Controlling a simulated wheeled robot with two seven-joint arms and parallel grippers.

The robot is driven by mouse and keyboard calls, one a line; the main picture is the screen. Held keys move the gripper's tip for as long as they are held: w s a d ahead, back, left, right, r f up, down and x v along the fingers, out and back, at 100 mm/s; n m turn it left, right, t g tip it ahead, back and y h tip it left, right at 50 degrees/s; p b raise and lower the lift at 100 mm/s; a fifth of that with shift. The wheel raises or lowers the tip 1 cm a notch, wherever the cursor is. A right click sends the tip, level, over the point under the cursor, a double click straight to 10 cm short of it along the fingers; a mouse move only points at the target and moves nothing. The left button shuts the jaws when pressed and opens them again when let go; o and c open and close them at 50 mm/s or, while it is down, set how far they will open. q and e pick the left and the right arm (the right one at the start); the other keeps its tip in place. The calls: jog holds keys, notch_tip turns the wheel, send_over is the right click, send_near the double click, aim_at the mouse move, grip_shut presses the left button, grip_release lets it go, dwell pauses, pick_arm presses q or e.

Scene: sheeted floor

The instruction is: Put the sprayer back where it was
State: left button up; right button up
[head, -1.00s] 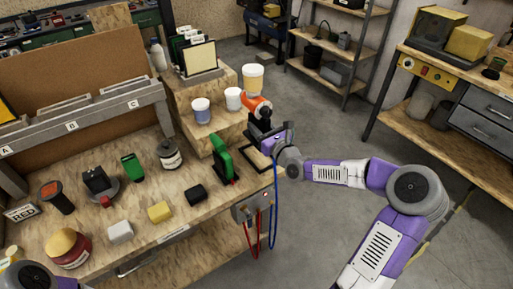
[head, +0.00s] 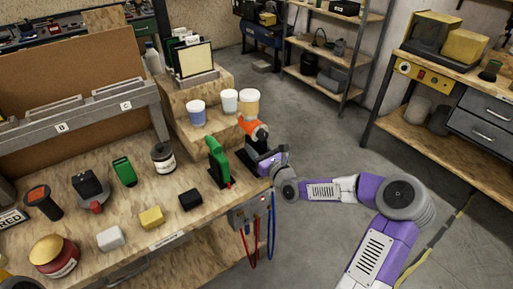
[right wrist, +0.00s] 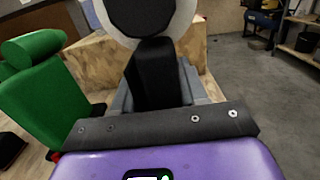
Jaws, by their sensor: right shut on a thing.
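The sprayer (head: 253,130), with an orange head and a dark handle, is at the front right corner of the workbench. My right gripper (head: 262,160) is shut on its handle. In the right wrist view the black handle (right wrist: 152,75) stands between the grey fingers, below a pale round part with a dark centre. The sprayer looks about upright. Its lower end is hidden by the gripper, so I cannot tell whether it touches the bench. My left gripper is not in view.
A green tool (head: 218,160) stands close to the left of the sprayer and shows in the right wrist view (right wrist: 45,100). Cups (head: 197,113) stand on the wooden step behind. A black block (head: 190,198) lies in front. Red and blue cables hang below the bench corner.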

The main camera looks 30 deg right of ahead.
jog(key=o, duration=0.7)
jog(key=shift+r, duration=0.1)
jog(key=shift+s, duration=0.25)
jog(key=s+p, duration=0.1)
jog(key=s, duration=0.3)
jog(key=s+p, duration=0.2)
jog(key=s, duration=0.1)
jog(key=s+d+p, duration=0.1)
jog(key=s, duration=0.3)
jog(key=shift+s+f, duration=0.3)
jog(key=shift+f, duration=0.05)
